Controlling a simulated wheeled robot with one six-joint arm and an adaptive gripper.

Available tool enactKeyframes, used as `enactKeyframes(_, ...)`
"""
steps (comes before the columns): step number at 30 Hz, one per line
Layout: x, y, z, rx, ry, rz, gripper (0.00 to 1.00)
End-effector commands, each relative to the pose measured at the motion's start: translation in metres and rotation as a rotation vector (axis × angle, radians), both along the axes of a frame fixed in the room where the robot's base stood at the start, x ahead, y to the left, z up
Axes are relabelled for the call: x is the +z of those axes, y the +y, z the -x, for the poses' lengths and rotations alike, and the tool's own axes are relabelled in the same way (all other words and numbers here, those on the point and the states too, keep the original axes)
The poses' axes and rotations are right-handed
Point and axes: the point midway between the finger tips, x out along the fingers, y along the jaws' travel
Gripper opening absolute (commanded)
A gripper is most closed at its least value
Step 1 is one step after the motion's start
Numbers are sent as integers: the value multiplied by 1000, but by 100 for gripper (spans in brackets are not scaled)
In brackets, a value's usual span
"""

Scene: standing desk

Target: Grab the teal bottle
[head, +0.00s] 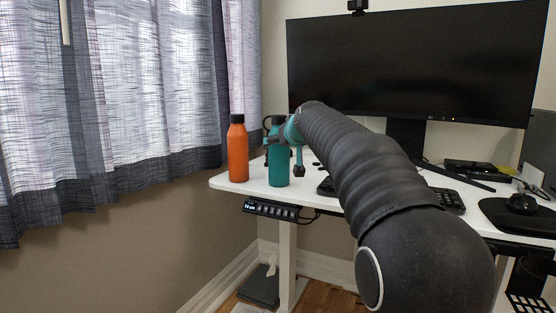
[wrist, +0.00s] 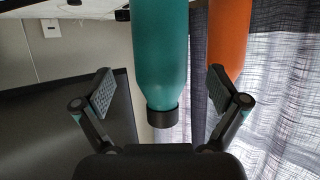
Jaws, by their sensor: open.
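The teal bottle (head: 278,172) stands upright near the left end of the white desk, with a dark cap partly hidden by my gripper. In the wrist view the teal bottle (wrist: 160,55) appears upside down, its black cap low in the picture. My gripper (head: 287,150) is at the bottle's upper part in the head view. In the wrist view my gripper (wrist: 162,88) is open, with one finger on each side of the bottle in the picture and gaps on both sides. I cannot tell how deep the bottle sits between the fingers.
An orange bottle (head: 238,155) stands close to the left of the teal one; in the wrist view it is behind the right finger. A monitor (head: 410,65) stands behind, and a keyboard (head: 450,201) lies to the right. The desk's left edge is near.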

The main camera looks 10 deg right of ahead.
Motion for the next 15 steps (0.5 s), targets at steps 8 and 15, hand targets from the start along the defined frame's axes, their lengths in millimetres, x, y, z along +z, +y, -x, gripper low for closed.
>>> enactKeyframes(8, -4, 4, -27, 1, 0, 0, 97)
enactKeyframes(15, -12, 6, -49, 0, 0, 0, 97)
